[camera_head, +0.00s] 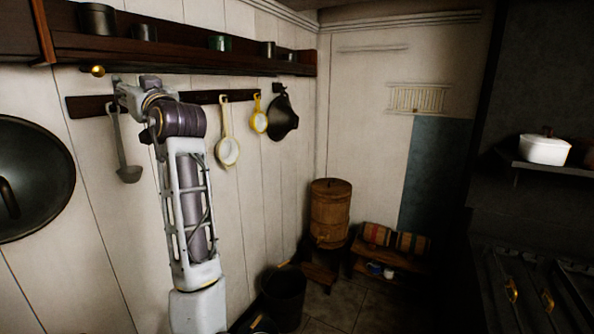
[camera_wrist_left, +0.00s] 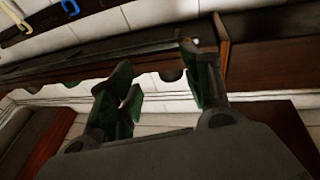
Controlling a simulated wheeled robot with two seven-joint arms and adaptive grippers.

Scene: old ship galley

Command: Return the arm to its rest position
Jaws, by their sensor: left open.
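My left arm (camera_head: 187,205) rises from the bottom of the head view and bends at a dark elbow joint (camera_head: 180,118) in front of the wall. Its far end reaches toward the hook rail, beside the hanging ladle (camera_head: 128,172). The fingers are hard to make out there. In the left wrist view my left gripper (camera_wrist_left: 160,85) has its two dark fingers spread apart, with nothing between them. Wooden boards and white panelling show beyond the fingers. My right arm and gripper are not in view.
A wooden shelf (camera_head: 190,55) with several cups runs above the hook rail (camera_head: 85,106). A bucket (camera_head: 284,296) and barrel (camera_head: 330,212) stand below.

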